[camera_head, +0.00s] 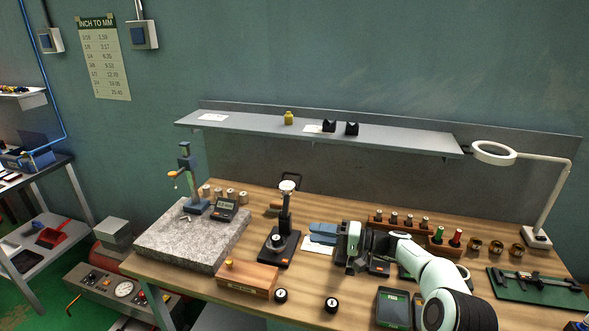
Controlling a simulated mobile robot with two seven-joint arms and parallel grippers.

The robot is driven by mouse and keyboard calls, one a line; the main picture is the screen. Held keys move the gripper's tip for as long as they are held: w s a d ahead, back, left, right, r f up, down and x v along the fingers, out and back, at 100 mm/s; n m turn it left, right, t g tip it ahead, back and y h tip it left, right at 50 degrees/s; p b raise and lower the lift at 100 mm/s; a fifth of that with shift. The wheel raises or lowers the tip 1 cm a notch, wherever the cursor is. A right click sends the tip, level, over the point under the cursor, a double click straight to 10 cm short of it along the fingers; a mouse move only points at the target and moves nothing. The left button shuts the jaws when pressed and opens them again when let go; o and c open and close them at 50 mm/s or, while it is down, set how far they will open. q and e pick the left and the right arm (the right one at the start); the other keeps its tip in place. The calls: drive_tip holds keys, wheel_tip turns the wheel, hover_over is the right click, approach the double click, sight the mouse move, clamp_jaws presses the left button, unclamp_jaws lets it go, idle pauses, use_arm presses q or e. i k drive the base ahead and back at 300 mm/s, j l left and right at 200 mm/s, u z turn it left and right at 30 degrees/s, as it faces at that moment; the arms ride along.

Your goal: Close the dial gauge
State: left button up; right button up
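A small upright stand with a pale round head (287,186), which looks like the dial gauge, stands on a black base (281,256) at the middle of the bench. A round dark part with a light top sits low on that base. My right gripper (352,264) comes in from the lower right and is to the right of the stand, apart from it, near the blue item on a white sheet. Its fingers are small and dark, so their opening cannot be made out. My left gripper is not in view.
A granite plate (180,238) with a blue-columned stand lies left. A wooden block (246,278) and two small round dials (280,295) (331,305) lie in front. Behind my arm is a wooden rack (440,244). A ring lamp (494,153) and green mat (538,290) are right.

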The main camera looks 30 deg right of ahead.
sight(287, 188)
drive_tip(key=i+l, duration=0.65)
drive_tip(key=l, duration=0.25)
